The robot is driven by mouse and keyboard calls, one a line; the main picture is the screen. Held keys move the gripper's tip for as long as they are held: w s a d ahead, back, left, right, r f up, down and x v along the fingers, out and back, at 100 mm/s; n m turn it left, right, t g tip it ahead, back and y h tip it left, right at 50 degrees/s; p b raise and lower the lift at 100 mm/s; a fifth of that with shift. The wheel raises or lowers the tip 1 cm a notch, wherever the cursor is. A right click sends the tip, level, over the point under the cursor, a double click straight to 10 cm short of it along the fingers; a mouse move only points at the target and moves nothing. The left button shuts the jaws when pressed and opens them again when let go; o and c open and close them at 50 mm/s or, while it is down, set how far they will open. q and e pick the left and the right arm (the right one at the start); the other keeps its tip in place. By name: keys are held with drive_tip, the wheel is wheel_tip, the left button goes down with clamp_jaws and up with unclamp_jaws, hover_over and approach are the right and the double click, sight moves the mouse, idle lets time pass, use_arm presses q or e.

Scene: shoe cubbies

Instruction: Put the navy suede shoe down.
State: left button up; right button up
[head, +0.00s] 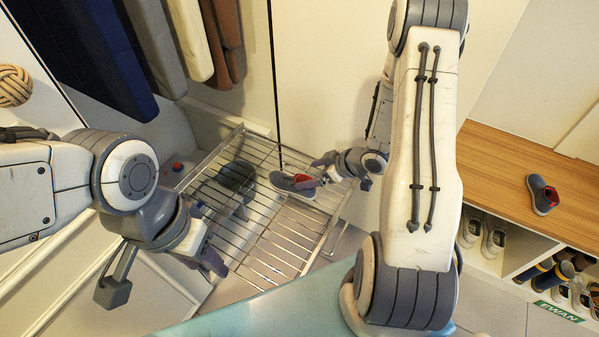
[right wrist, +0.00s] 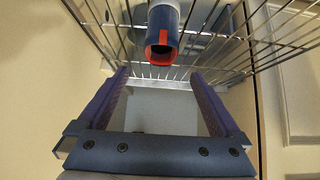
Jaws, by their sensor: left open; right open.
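A navy shoe (head: 293,184) with a red lining lies on the wire rack (head: 262,255). In the right wrist view the shoe (right wrist: 163,22) is on the wires, its red-edged opening facing the gripper. My right gripper (head: 324,168) is open beside the shoe's red-lined end; in the right wrist view its fingers (right wrist: 158,75) are apart and empty, just short of the shoe. My left gripper (head: 210,256) is open and empty near the rack's left front edge. A similar navy shoe (head: 541,194) with red inside sits on the wooden bench.
The wooden bench (head: 500,150) has shoe cubbies below, with several shoes and a green "EWAN" label (head: 558,312). A dark rounded object (head: 236,176) shows at the rack's back left. Clothes (head: 95,60) hang above. A teal surface (head: 270,312) lies in front.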

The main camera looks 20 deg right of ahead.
drive_tip(key=shift+v, duration=1)
drive_tip(key=shift+w+r, duration=0.1)
drive_tip(key=shift+r, duration=0.2)
drive_tip(key=s+a+r+g+h, duration=0.2)
drive_tip(key=a+r+h, duration=0.4)
drive_tip(key=a+r, duration=0.45)
drive_tip(key=s+a+r+g, duration=0.2)
drive_tip(key=s+a+r, duration=0.2)
drive_tip(key=s, duration=0.6)
drive_tip(key=s+a+r+g+y, duration=0.1)
drive_tip(key=s+a+r+g, duration=0.2)
drive_tip(key=s, duration=0.8)
drive_tip(key=a+r, duration=0.1)
drive_tip(key=a, duration=0.1)
drive_tip(key=shift+a+r, duration=0.2)
drive_tip(key=shift+a, duration=0.15)
drive_tip(key=shift+s, duration=0.1)
